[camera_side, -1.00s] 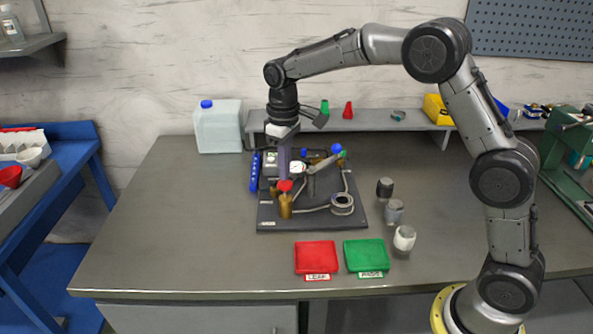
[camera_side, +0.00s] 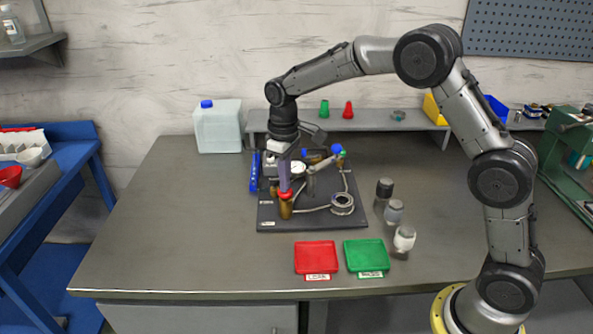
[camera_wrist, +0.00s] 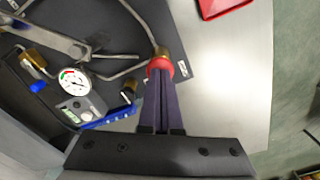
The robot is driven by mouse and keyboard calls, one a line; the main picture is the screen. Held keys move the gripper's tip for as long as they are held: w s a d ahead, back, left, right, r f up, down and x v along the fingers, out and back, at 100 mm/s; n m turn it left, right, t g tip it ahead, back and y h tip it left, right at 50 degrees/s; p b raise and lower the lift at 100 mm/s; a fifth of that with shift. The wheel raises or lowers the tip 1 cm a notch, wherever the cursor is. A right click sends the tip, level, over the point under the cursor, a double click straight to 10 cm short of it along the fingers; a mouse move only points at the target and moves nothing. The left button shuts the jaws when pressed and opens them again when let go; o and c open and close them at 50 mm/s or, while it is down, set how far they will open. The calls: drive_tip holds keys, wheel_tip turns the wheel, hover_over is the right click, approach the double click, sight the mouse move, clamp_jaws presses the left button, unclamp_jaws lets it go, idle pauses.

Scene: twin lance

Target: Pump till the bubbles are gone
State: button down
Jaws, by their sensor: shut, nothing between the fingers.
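A brass cylinder (camera_side: 286,211) with a red cap (camera_side: 285,195) stands at the front left of a dark base plate (camera_side: 300,223). My gripper (camera_side: 284,189) is shut and points down, its purple fingertips on or just over the red cap; contact is hard to confirm. In the wrist view the fingertips (camera_wrist: 160,79) overlap the red cap (camera_wrist: 159,65), with nothing between them. A white-faced gauge (camera_side: 298,168) also shows in the wrist view (camera_wrist: 74,82). A tube runs from the cylinder towards a round metal ring-shaped part (camera_side: 343,203). No bubbles can be made out.
A red tray (camera_side: 316,257) and a green tray (camera_side: 366,255) lie at the front. Several small jars, one of them white (camera_side: 404,239), stand right of the plate. A translucent jug (camera_side: 218,127) and a low shelf (camera_side: 375,122) are behind. The table's left side is clear.

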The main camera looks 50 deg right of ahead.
drive_tip(key=shift+r, duration=2.25)
wheel_tip(320, 180, up, 6)
drive_tip(key=shift+f, duration=3.25)
drive_tip(key=shift+f, duration=2.1)
drive_tip(key=shift+r, duration=2.35)
